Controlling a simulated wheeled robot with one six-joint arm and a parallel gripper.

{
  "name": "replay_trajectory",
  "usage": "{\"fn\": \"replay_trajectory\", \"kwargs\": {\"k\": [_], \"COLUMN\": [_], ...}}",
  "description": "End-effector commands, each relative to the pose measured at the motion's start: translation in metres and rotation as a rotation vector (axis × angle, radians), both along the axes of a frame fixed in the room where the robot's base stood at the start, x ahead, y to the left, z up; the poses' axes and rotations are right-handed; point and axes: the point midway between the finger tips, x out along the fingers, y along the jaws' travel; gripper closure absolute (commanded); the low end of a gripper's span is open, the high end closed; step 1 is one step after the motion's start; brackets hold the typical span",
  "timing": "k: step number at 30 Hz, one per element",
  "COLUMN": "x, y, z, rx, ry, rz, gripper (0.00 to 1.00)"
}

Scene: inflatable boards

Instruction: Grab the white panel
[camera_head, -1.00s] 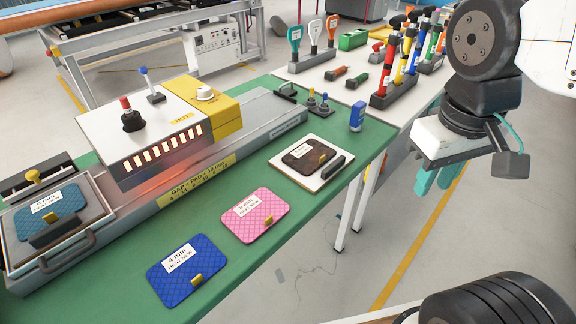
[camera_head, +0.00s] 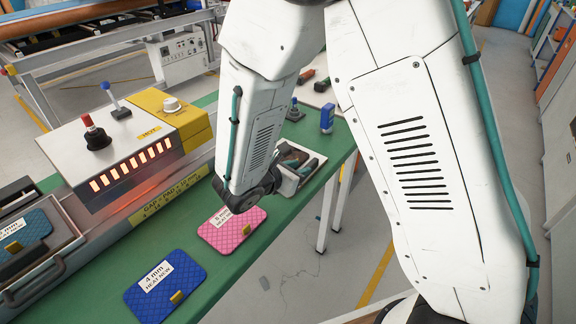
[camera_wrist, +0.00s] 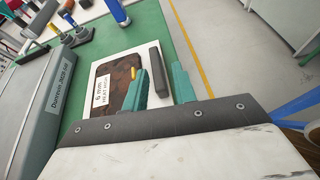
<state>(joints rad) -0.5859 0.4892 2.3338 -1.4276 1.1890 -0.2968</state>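The white panel (camera_wrist: 108,64) lies flat on the green bench in the wrist view. A brown pad labelled 6 mm (camera_wrist: 122,92) rests on it, and a dark bar-shaped handle (camera_wrist: 155,57) stands along its right side. My gripper (camera_wrist: 162,68) is open and empty, with teal fingers over the panel's right part. The handle appears between the fingers, seemingly just beyond their tips; contact cannot be told. My gripper's body hides the panel's near part.
A pink pad (camera_head: 232,228) and a blue pad (camera_head: 166,287) lie nearby on the green bench (camera_head: 215,275). A heater with a glowing front (camera_head: 135,165) stands to the left. A blue block (camera_head: 327,118) stands behind the panel. Open floor lies right of the bench.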

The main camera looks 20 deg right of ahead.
Motion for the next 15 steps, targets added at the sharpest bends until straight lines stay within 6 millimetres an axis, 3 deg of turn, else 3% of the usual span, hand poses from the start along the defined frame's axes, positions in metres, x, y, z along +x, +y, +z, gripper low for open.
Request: {"fn": "replay_trajectory", "kwargs": {"k": [5,15], "x": [0.008,0.028], "y": [0.007,-0.025], "z": [-0.017,-0.033], "rx": [-0.038,-0.037], "ry": [0.030,0.032], "rz": [0.070,0.068], "gripper": [0.73,0.73]}}
